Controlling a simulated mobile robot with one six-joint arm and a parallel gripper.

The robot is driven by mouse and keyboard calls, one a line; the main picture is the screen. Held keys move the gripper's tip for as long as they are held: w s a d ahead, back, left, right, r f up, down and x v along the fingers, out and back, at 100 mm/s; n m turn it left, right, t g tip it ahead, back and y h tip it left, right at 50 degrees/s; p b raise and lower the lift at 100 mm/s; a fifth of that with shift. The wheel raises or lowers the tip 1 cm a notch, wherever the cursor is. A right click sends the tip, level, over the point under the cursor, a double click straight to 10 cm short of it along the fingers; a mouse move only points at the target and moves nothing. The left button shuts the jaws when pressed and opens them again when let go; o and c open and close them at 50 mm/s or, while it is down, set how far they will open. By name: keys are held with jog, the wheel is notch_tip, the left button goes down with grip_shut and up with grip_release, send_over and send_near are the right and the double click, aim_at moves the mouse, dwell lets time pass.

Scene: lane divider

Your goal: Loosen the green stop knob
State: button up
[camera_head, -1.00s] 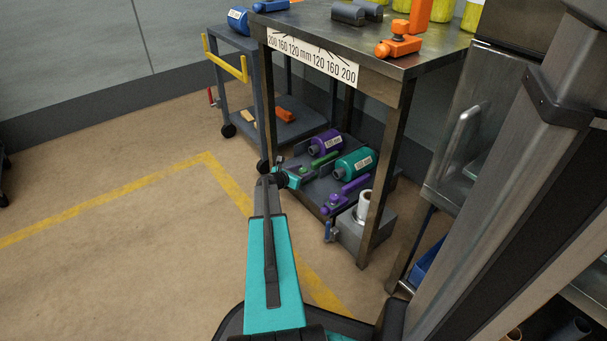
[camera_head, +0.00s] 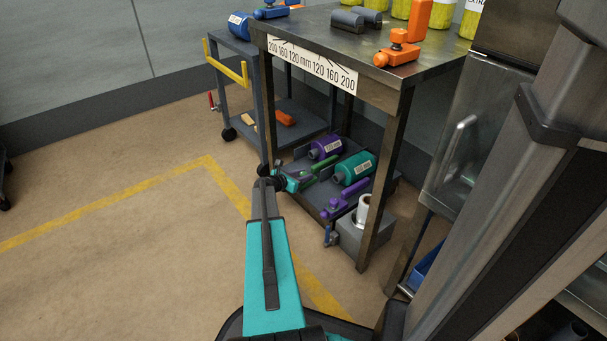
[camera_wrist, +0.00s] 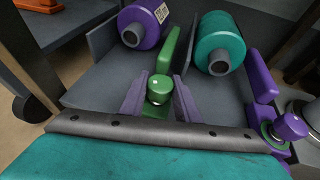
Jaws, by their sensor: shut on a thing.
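The green stop knob (camera_wrist: 160,88) is a short upright cylinder with a pale dot on top. It stands on a green base at the near end of the green lane divider (camera_wrist: 174,50), which also shows in the head view (camera_head: 322,163). In the wrist view my gripper (camera_wrist: 159,97) has one finger on each side of the knob and is shut on it. The knob's lower part is partly hidden between the fingers. In the head view my gripper (camera_head: 291,183) reaches to the near edge of the low shelf, and the knob is hard to make out.
A purple bottle (camera_wrist: 139,27) lies left of the divider and a teal bottle (camera_wrist: 220,44) right of it. A purple divider with its own purple knob (camera_wrist: 290,127) is at the right. The table top (camera_head: 330,38) and its legs stand over the low grey shelf (camera_head: 311,197).

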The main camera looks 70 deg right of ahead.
jog(key=shift+d+r+m+g+y+p, duration=0.1)
jog(key=shift+m+g+y+p, duration=1.35)
jog(key=shift+p, duration=1.95)
jog(key=shift+m+g+h+p, duration=0.25)
jog(key=shift+m+g+p, duration=0.1)
jog(key=shift+m+g, duration=0.35)
jog(key=o, duration=1.1)
jog(key=shift+c, duration=0.2)
jog(key=shift+a, duration=0.2)
jog(key=p+v, duration=0.4)
jog(key=v, duration=0.9)
jog(key=shift+w+a+r, duration=0.15)
jog(key=shift+w+a, duration=0.05)
jog(key=shift+w, duration=0.05)
